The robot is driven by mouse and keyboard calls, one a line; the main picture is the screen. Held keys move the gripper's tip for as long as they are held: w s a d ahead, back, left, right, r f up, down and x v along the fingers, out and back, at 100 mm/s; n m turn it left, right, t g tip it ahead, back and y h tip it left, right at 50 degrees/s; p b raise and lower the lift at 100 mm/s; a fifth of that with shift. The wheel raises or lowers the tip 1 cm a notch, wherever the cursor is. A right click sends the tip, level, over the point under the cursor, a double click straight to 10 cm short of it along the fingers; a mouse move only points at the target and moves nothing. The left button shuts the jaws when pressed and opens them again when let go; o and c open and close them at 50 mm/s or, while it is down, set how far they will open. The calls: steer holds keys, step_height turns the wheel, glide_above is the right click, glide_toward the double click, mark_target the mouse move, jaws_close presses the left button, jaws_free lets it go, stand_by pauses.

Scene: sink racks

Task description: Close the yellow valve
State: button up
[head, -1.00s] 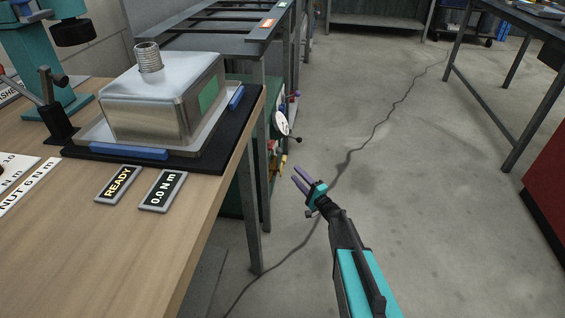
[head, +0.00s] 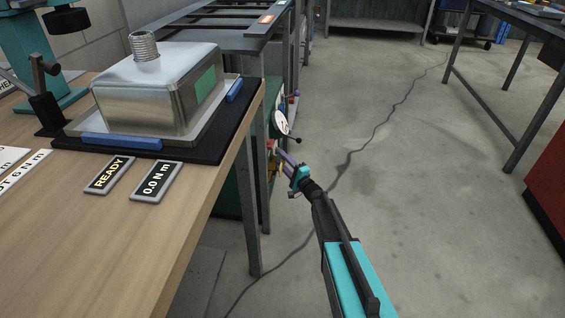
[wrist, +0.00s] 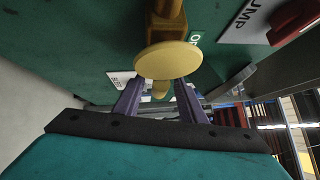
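The yellow valve (wrist: 168,59) is large in the wrist view, a round yellow disc on a brass-coloured stem against a green panel, with a short yellow piece below the disc. In the head view only small yellow bits show beside the bench leg, close to my gripper (head: 284,158). In the wrist view my gripper (wrist: 160,88) is open, one purple finger on each side of the valve's lower piece. The disc overlaps the space near the fingertips. I cannot tell whether either finger touches it.
A white dial gauge (head: 281,122) with a black-tipped lever is above my gripper. A PUMP label (wrist: 248,20) with a red switch (wrist: 296,20) is at upper right. The bench (head: 200,225) and its leg (head: 247,205) stand close left.

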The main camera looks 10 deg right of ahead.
jaws_close()
